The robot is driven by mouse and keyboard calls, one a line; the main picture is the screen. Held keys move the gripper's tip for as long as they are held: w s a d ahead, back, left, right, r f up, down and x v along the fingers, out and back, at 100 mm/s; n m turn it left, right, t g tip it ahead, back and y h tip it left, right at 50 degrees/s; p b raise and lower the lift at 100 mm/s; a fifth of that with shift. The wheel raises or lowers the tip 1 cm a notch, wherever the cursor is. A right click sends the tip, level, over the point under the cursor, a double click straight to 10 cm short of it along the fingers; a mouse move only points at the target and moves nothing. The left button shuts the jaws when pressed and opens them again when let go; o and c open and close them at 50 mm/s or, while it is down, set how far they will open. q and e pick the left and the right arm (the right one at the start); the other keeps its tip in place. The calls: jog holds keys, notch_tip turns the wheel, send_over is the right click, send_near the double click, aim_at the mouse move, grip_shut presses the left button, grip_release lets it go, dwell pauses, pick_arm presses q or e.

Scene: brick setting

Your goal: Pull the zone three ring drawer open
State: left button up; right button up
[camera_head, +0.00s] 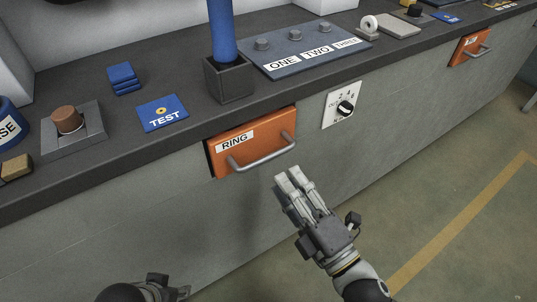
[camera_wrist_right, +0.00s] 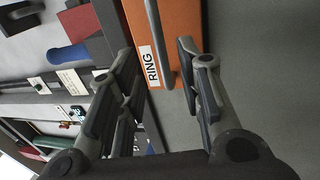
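The ring drawer (camera_head: 225,160) has an orange front with a white RING label and a grey bar handle (camera_head: 262,156). It sits in the grey counter front, and a dark edge shows at its left side. My right gripper (camera_head: 289,175) is below and in front of the handle's right end, apart from it in the head view. In the right wrist view its fingers (camera_wrist_right: 156,55) are spread and empty, with the orange drawer front (camera_wrist_right: 180,40) and handle (camera_wrist_right: 155,35) beyond, between them. Part of my left gripper (camera_head: 150,291) shows at the bottom edge; its fingers cannot be made out.
A dial plate (camera_head: 334,112) is right of the drawer. Another orange drawer (camera_head: 468,48) is farther right. On the counter are a blue TEST card (camera_head: 163,112), a dark holder (camera_head: 230,82) with a blue cylinder, and a knob board (camera_head: 280,65). The floor in front is clear.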

aim_at(268, 157)
jog(key=shift+p+x, duration=0.4)
jog(key=shift+x, duration=3.6)
grip_shut()
